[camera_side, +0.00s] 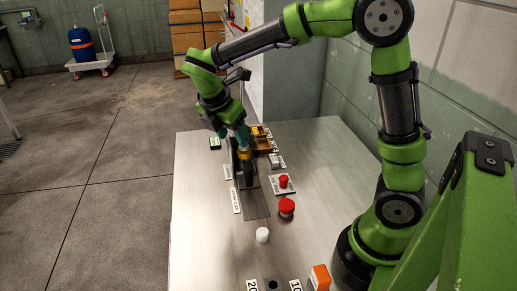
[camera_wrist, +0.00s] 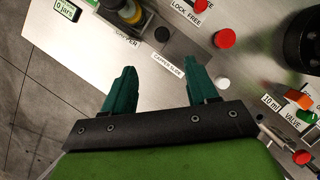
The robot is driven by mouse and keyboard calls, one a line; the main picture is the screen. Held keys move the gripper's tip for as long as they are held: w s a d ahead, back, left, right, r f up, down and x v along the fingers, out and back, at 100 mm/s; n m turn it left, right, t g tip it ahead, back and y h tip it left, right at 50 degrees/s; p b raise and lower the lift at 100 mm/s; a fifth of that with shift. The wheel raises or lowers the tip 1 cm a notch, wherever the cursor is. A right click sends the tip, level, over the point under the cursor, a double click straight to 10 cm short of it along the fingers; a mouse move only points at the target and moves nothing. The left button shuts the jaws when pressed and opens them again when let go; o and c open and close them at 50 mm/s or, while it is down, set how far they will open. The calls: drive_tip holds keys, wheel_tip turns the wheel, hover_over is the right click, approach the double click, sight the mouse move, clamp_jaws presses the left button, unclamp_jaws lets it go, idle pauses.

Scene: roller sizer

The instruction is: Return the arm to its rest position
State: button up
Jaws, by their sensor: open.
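My gripper (camera_side: 241,138) is over the far part of the metal table (camera_side: 205,255) in the side view, with my arm bent and reaching away from its base. The teal fingers also show in the wrist view (camera_wrist: 162,85). They are spread apart with nothing between them, only bare metal table and a label beyond. In the side view the fingers overlap a dark, yellow-banded part (camera_side: 244,167); contact cannot be told there. In the wrist view this yellow and black part (camera_wrist: 126,12) stands beyond the fingers, apart from them.
A red cap (camera_side: 287,206), a red button (camera_side: 283,181) and a white round piece (camera_side: 263,235) are on the table. An orange block (camera_side: 320,278) is near the front edge. A small green-lit display (camera_wrist: 67,9) is at upper left. The table's left side is clear.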

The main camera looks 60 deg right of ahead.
drive_tip(key=s+a+r+m+t+y, duration=0.1)
drive_tip(key=s+r+m+t+y, duration=0.2)
drive_tip(key=s+m, duration=0.4)
drive_tip(key=s+a+r+m+t+y, duration=0.2)
drive_tip(key=s+m, duration=0.5)
drive_tip(key=m, duration=0.8)
drive_tip(key=shift+s+a+r+t+y, duration=0.25)
drive_tip(key=shift+s+r+t+y, duration=0.15)
drive_tip(key=shift+t+y, duration=0.55)
